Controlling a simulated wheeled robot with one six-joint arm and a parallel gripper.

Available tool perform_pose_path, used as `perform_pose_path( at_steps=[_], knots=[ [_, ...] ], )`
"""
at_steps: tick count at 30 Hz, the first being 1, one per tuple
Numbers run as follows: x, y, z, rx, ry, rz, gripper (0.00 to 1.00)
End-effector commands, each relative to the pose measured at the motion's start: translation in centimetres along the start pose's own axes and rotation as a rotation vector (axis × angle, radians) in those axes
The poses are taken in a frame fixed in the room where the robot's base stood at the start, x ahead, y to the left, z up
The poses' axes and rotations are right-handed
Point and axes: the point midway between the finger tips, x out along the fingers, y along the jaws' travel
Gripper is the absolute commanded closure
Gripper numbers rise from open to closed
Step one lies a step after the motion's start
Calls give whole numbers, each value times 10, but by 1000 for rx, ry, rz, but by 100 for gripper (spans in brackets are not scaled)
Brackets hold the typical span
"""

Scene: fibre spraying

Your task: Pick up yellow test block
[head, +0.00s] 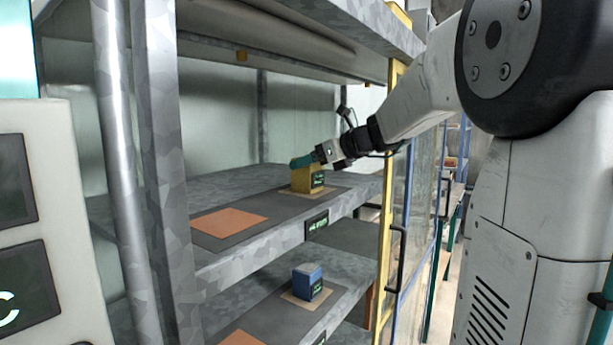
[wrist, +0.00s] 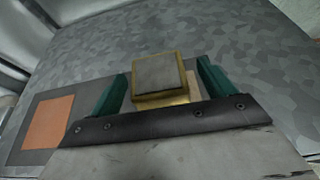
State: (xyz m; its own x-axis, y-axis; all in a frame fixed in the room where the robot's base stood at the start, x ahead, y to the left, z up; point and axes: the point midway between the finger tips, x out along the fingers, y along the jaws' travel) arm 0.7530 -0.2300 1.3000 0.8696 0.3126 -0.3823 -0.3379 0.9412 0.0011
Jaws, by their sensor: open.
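The yellow test block (head: 301,181) stands upright on a tan square on the upper shelf, with a dark label on its front. In the wrist view the yellow block (wrist: 160,97) shows a grey top with a yellow rim. My gripper (head: 302,162) is at the block's top in the head view. In the wrist view its two green fingers stand apart on either side of the block (wrist: 160,80), with a visible gap at least on the right. The gripper is open, and the block's lower part is hidden by the gripper body in the wrist view.
An orange square (head: 229,222) lies on the dark mat left of the block. A blue block (head: 307,281) stands on the lower shelf. A metal post (head: 165,170) rises at the left, and a yellow-framed door (head: 387,215) is at the right. The upper shelf (head: 215,187) behind is clear.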

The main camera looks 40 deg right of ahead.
Motion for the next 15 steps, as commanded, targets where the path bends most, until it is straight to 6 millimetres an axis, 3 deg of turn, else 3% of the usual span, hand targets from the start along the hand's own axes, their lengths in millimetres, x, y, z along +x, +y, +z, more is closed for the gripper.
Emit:
perform_pose_path(
  at_steps=[3,9,11,15],
  knots=[
    [14,1,0,-1,1,2,18],
    [15,2,0,-2,1,2,18],
    [15,2,0,-2,1,2,32],
    [15,2,0,-2,1,3,71]
  ],
)
